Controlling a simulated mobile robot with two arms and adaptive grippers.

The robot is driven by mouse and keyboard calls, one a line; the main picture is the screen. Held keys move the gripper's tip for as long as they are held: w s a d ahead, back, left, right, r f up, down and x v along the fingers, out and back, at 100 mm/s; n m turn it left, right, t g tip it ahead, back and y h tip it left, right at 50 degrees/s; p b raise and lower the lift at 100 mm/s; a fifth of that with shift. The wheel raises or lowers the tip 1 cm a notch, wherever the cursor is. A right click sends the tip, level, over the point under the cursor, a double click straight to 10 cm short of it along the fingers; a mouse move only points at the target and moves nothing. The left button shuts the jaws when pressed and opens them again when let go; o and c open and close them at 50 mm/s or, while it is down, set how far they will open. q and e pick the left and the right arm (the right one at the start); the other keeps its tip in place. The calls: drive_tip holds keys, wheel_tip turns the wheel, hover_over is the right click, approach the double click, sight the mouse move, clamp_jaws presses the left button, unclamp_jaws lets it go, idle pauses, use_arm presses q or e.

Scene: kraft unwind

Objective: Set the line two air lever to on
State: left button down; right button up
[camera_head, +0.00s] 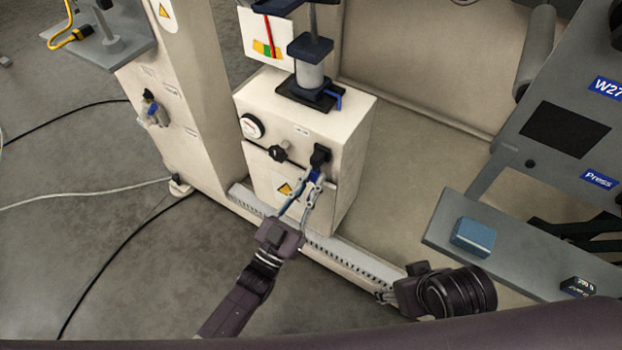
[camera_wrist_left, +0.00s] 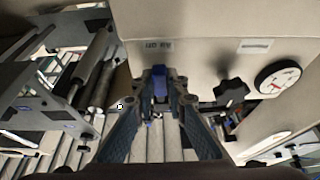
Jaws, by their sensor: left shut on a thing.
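The air lever is a small blue handle (camera_head: 315,175) on a black valve body (camera_head: 321,155), on the front of a cream cabinet (camera_head: 290,100). In the left wrist view the blue lever (camera_wrist_left: 160,86) stands between the fingertips, below a label (camera_wrist_left: 158,44) that seems to read "Air on". My left gripper (camera_head: 313,184) is shut on the lever, its fingers hiding part of it. In the left wrist view the fingers (camera_wrist_left: 160,100) flank it on both sides. My right gripper (camera_head: 384,297) is low at the right, away from the cabinet; its finger gap is unclear.
A black knob (camera_head: 278,153) and a round gauge (camera_head: 251,126) sit left of the valve. A grey shelf (camera_head: 505,262) with a blue box (camera_head: 473,237) and a grey panel (camera_head: 560,130) stand at the right. Cables lie on the open floor at the left.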

use_arm(q)
drive_tip(key=shift+f, duration=0.1)
drive_tip(key=c, duration=1.9)
unclamp_jaws()
drive_tip(key=shift+c, duration=0.2)
drive_tip(key=v, duration=1.2)
